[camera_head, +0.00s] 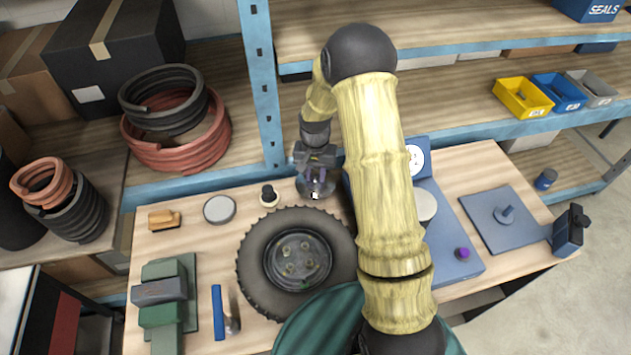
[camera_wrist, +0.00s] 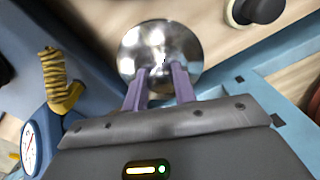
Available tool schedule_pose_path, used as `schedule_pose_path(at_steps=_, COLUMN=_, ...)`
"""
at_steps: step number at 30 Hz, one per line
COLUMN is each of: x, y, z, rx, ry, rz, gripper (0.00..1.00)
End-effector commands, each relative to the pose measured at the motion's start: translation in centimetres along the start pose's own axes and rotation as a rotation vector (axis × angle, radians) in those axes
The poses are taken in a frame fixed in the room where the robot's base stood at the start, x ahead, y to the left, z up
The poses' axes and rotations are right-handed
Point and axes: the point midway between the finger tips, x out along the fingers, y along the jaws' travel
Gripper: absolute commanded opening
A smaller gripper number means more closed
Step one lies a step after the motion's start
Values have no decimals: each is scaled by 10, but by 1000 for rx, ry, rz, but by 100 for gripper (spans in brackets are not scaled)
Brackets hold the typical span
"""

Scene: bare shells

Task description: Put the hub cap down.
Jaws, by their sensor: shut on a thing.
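The hub cap (camera_wrist: 158,45) is a shiny round metal disc in the wrist view. My gripper (camera_wrist: 161,76) has its two purple fingers shut on the hub cap near its middle; the fingertips hide the gripped part. In the head view my gripper (camera_head: 316,188) points down at the back of the bench, and the hub cap (camera_head: 302,188) shows only partly beneath it. I cannot tell whether the hub cap touches the bench top. The tyre and wheel (camera_head: 252,245) lie flat in front of it, with bolts showing in the open centre.
A small black-topped knob (camera_head: 269,194) and a grey round disc (camera_head: 220,209) stand left of my gripper. A blue machine with a dial (camera_head: 415,158) stands right, partly behind my arm. A blue shelf post (camera_head: 265,90) rises behind. A blue plate with a peg (camera_head: 500,225) lies far right.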

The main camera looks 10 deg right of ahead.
Motion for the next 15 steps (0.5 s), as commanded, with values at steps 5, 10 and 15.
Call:
schedule_pose_path(at_steps=5, x=6, y=0, z=-1, rx=1, ry=2, rz=0, gripper=0)
schedule_pose_path(at_steps=10, x=6, y=0, z=-1, rx=0, ry=2, rz=0, gripper=0)
schedule_pose_path(at_steps=15, x=16, y=0, z=0, rx=-1, ry=-1, rz=1, gripper=0)
